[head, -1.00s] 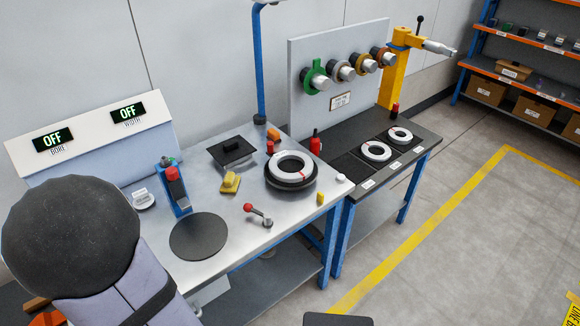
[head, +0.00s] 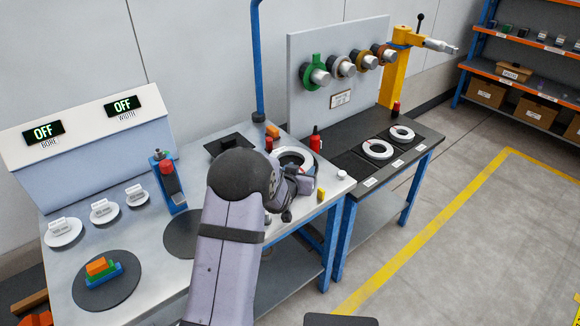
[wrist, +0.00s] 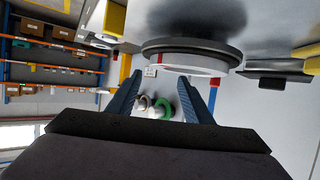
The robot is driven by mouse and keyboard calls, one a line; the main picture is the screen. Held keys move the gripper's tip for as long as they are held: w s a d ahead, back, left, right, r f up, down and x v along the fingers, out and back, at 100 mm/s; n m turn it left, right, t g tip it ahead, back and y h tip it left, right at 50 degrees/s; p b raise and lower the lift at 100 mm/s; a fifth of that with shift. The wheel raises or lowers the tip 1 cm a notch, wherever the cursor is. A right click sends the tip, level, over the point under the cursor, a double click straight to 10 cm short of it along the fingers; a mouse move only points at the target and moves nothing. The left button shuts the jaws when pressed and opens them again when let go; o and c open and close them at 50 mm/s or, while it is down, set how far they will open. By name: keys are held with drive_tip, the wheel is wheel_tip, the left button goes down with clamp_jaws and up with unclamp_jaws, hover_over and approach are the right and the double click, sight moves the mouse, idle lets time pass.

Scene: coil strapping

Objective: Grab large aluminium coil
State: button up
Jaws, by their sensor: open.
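A large silver-white coil (head: 293,156) with a red mark lies flat on a round black stand on the steel bench. In the head view my arm partly hides it. In the wrist view this coil (wrist: 190,66) and its dark round stand (wrist: 200,46) show just ahead of the fingertips. My gripper (wrist: 160,84) is open, its two blue fingers apart with nothing between them. In the head view my gripper (head: 297,186) is at the coil's near side; its fingertips are hard to make out. Whether it touches the coil cannot be told.
Two more pale coils (head: 377,149) (head: 401,133) lie on the dark side bench. A panel (head: 340,65) holds several pegs with coloured rings. A red-topped post (head: 170,180), a black disc (head: 180,232) and a red bottle (head: 315,140) stand near my arm.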

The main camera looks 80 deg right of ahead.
sight(309, 162)
drive_tip(key=shift+s+d, duration=0.1)
drive_tip(key=shift+s, duration=0.3)
drive_tip(key=shift+p+x, duration=0.85)
drive_tip(key=shift+x, duration=2.8)
drive_tip(key=shift+f, duration=0.1)
clamp_jaws()
